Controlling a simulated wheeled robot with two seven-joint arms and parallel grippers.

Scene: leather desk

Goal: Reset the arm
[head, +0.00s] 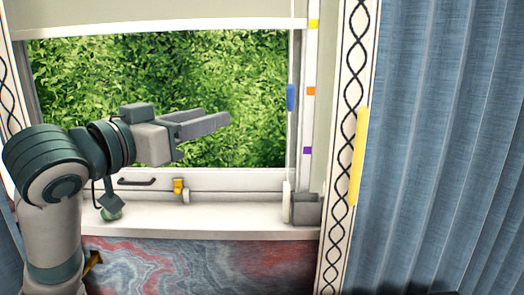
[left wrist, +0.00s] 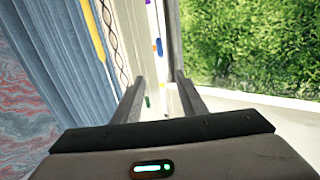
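My left arm (head: 65,190) rises from the lower left of the head view and bends to the right. My left gripper (head: 222,117) is raised in front of the window (head: 255,80), pointing right. In the left wrist view the two fingers of my left gripper (left wrist: 160,76) stand apart with nothing between them. The gripper is open and empty and appears clear of the window frame and the curtain. My right arm and gripper are not in view.
A white sill (head: 215,220) runs below the window, with a grey open box (head: 307,210) at its right end. A yellow latch (head: 178,187) and a blue handle (head: 291,97) are on the window frame. A blue curtain (head: 440,150) hangs at the right.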

